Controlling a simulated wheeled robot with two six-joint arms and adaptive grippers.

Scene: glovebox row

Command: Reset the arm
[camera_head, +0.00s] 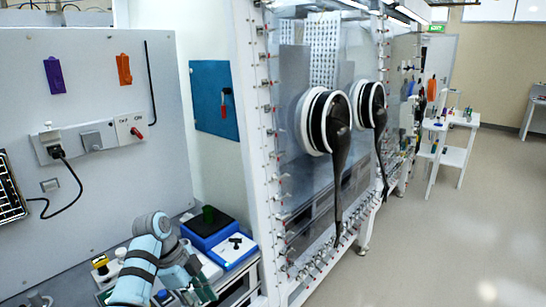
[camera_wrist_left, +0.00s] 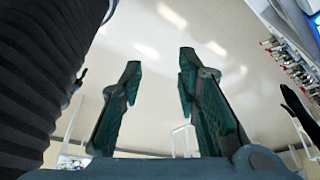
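The left wrist view shows my left gripper (camera_wrist_left: 160,75) with its two dark teal fingers spread wide apart. Nothing is between them, and a pale surface with bright reflections lies beyond. My right gripper is in neither view.
The glovebox (camera_head: 300,200) with black gloves (camera_head: 340,150) rises to the right. Open floor (camera_head: 440,240) lies farther right.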

